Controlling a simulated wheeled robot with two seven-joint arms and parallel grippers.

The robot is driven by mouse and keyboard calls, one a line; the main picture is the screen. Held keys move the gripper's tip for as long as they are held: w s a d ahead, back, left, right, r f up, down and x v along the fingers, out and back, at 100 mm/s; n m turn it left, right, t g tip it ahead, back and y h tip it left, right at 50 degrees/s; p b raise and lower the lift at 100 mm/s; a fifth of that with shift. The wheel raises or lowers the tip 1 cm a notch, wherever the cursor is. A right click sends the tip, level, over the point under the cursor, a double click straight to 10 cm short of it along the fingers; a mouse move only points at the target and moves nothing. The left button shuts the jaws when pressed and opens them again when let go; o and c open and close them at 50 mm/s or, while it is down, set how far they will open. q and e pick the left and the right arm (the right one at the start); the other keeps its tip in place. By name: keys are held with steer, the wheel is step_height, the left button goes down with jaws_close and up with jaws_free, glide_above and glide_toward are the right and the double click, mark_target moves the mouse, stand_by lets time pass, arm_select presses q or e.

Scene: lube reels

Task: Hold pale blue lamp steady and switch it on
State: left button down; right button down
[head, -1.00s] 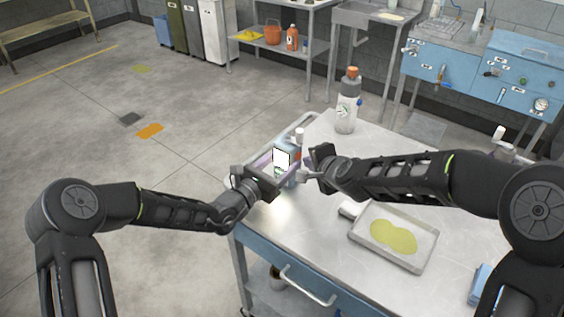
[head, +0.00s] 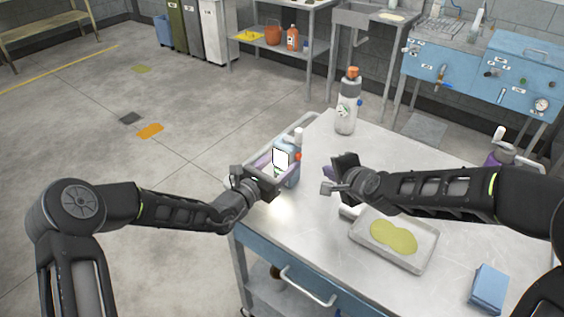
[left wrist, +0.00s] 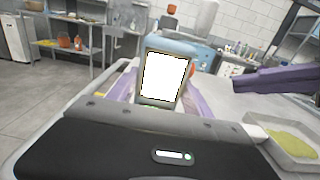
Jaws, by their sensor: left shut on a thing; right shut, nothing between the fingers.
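The pale blue lamp (head: 292,177) stands at the left edge of the cart top, its white panel (head: 281,159) glowing. A red-orange spot shows on its right side. In the left wrist view the bright panel (left wrist: 163,77) faces the camera. My left gripper (head: 268,172) is shut on the lamp, its purple-lined fingers along both sides. My right gripper (head: 334,181) is shut and empty, to the right of the lamp and apart from it, above the cart top. In the left wrist view it shows as a purple finger (left wrist: 277,78) at the right.
A grey bottle with an orange cap (head: 346,108) stands behind the lamp. A tray with a yellow-green puddle (head: 358,244) lies at front right, near a folded blue cloth (head: 488,287).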

arm_select(q)
steer(key=shift+r, duration=0.1)
steer(key=shift+c, duration=1.9)
jaws_free()
steer(key=v, duration=1.2)
